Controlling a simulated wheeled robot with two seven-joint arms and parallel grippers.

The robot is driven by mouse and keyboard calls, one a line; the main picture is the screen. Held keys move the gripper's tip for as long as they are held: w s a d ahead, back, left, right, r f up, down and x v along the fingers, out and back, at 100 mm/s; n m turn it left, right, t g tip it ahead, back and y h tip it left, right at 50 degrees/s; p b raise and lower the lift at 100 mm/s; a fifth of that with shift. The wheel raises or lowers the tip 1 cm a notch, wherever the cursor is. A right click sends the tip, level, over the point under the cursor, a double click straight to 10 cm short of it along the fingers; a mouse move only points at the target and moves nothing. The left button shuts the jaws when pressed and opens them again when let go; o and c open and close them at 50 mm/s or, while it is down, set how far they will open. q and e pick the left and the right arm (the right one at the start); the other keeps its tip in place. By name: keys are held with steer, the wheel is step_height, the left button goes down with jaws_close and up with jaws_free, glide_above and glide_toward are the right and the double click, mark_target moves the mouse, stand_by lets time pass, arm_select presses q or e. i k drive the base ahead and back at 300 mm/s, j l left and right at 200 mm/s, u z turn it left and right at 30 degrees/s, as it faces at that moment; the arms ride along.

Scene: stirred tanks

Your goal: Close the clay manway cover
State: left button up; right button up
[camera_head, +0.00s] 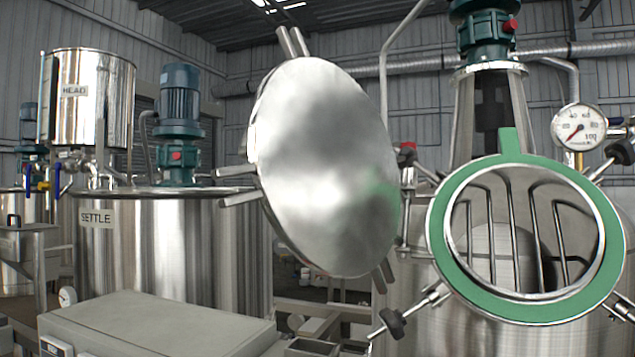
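The manway cover (322,165) is a round, shiny metal disc with short prongs around its rim. It stands open, swung out to the left of the manway opening (525,240). The opening has a green gasket ring (447,275) around it, and several metal bars show inside. A hinge (405,200) sits between the cover and the ring. Swing bolts with dark knobs, such as one at lower left (392,322), splay outward around the ring. No "clay" label is readable. Neither of my grippers is in view.
A tank labelled SETTLE (175,255) and a smaller HEAD tank (92,100) stand at left. A grey cabinet (160,325) is in the left foreground. A pressure gauge (578,127) is above right of the opening. The space directly before the opening looks clear.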

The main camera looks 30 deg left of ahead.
mark_target(323, 165)
steer(key=j+z, duration=0.2)
steer(key=j, duration=0.35)
steer(key=j+z, duration=0.2)
steer(key=j, duration=0.3)
steer(key=k+j+z, duration=0.2)
steer(key=j, duration=0.35)
steer(key=j+z, duration=0.2)
steer(key=j, duration=0.35)
steer(key=k+j+z, duration=0.3)
steer(key=i+j, duration=0.05)
steer(key=i, duration=0.05)
